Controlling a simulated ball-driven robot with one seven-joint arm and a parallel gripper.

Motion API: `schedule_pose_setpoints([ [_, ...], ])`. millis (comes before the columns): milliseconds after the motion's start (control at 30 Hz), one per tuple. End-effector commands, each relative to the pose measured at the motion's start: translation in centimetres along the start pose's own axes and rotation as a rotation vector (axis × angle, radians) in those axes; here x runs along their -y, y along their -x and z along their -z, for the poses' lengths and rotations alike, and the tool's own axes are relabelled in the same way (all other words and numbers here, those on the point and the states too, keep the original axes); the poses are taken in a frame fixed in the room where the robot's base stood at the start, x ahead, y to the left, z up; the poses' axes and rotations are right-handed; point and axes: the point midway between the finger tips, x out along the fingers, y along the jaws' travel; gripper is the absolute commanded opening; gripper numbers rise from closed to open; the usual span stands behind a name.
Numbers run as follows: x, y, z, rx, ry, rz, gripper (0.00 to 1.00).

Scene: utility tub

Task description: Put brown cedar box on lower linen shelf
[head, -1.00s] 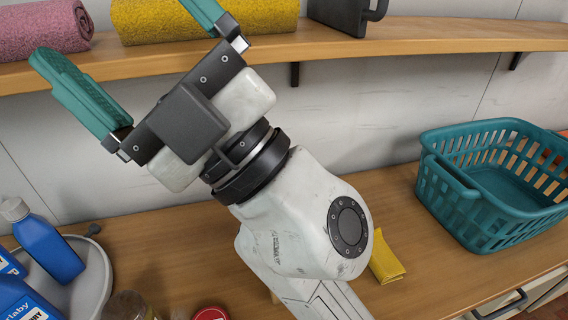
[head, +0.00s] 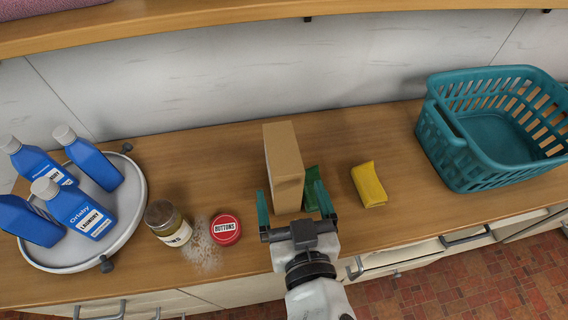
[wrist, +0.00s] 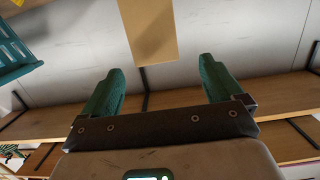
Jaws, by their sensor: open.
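The brown box (head: 285,172) stands upright on the wooden counter, near the middle of the head view. Its lower end shows no lid or label. In the wrist view the box (wrist: 149,30) is at the top centre, beyond the fingertips. My gripper (head: 291,195) is open with teal fingers, at the near side of the box. Its fingers (wrist: 160,75) look empty, and I cannot tell whether they touch the box. A wooden wall shelf (head: 220,22) crosses the top of the head view. The wrist view shows two shelf boards, the nearer one (wrist: 180,98) likely the lower.
A green item (head: 311,187) lies right beside the box, partly behind a finger. A yellow cloth (head: 369,184) and a teal basket (head: 470,150) are to the right. A jar (head: 166,222), a red-lidded tin (head: 225,229) and a tray of blue bottles (head: 125,225) are left.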

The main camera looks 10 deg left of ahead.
Motion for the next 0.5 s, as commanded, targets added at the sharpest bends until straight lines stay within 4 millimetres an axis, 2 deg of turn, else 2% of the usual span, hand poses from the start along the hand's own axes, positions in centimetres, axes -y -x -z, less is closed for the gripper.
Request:
schedule_pose_setpoints([
  [233, 0.0, -3.8, 0.2, -0.003, 0.002, 0.000, 0.94],
  [500, -0.2, -5.8, 0.0, -0.003, 0.000, 0.000, 0.94],
])
